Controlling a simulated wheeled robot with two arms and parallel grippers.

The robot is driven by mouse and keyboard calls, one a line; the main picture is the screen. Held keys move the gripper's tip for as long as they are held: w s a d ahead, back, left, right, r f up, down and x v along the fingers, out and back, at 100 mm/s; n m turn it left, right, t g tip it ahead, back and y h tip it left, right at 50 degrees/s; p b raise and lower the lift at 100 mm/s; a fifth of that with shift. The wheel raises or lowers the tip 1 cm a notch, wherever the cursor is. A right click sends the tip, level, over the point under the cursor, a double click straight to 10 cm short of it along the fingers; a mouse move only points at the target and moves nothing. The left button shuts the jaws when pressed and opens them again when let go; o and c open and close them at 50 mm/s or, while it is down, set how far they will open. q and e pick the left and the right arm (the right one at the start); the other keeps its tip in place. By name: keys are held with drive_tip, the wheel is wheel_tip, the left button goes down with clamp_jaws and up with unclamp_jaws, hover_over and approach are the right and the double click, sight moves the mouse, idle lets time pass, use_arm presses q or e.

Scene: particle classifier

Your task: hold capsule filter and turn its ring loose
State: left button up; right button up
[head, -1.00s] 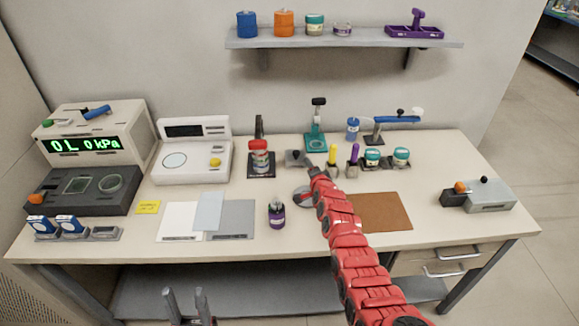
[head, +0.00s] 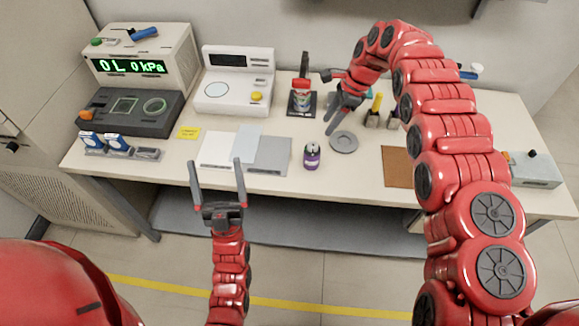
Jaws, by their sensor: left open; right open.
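A red and white ringed piece (head: 302,92) stands upright on a black base at the back middle of the table; it may be the capsule filter. A small purple jar-like piece with a dark top (head: 312,156) stands nearer the front edge. I cannot tell for sure which one is the filter. My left gripper (head: 217,166) is open and empty at the table's front edge, left of the purple piece. My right gripper (head: 335,116) is open, pointing down, right of the ringed piece and above a round grey disc (head: 344,142). It touches neither piece visibly.
A pressure box reading "0L 0kPa" (head: 140,65), a dark panel (head: 128,112) and a white scale (head: 233,80) fill the left. Flat mats (head: 268,155) lie in front. A brown mat (head: 397,168) and grey block (head: 535,168) are right. My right arm hides the back right.

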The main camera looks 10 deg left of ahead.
use_arm(q)
drive_tip(key=w+a+f+n+g+y, duration=0.1)
drive_tip(key=w+a+f+g, duration=0.15)
drive_tip(key=w, duration=0.25)
drive_tip(key=w+a+f+g+y, duration=0.1)
drive_tip(key=w+f+g, duration=0.2)
drive_tip(key=w+g, duration=0.1)
drive_tip(key=m+g+h, duration=1)
drive_tip(key=g+h, duration=0.1)
drive_tip(key=h, duration=0.4)
approach(312, 156)
drive_tip(key=s+a, duration=0.3)
drive_tip(key=x, duration=1.1)
drive_tip(key=f+x, duration=0.1)
drive_tip(key=x, duration=0.5)
drive_tip(key=shift+f, duration=0.1)
clamp_jaws()
